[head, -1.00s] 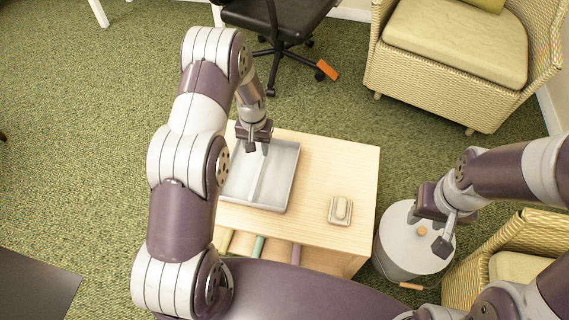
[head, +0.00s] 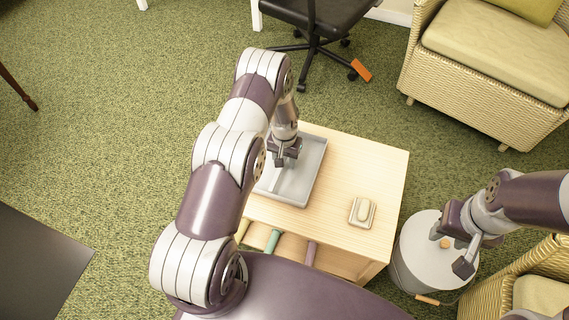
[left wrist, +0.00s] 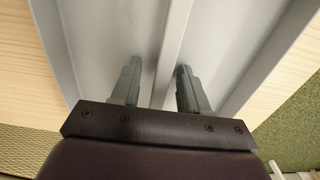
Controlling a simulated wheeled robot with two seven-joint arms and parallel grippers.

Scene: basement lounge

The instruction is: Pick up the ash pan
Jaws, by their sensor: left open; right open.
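The ash pan appears to be the grey shallow tray (head: 312,172) with a raised middle ridge, lying on a small wooden table. My left gripper (head: 286,160) points down over the pan and is open and empty. In the left wrist view, its two fingers (left wrist: 158,82) stand on either side of the pan's middle ridge (left wrist: 173,45). I cannot tell whether the fingers touch the ridge or the floor. My arm hides the left part of the pan in the head view. My right gripper (head: 462,252) is open and empty above a grey lidded bucket.
The wooden table (head: 345,170) also bears a soap-like block on a small dish (head: 362,212). The lidded bucket (head: 420,255) stands right of the table. A wicker armchair (head: 480,75) and an office chair (head: 312,20) stand behind.

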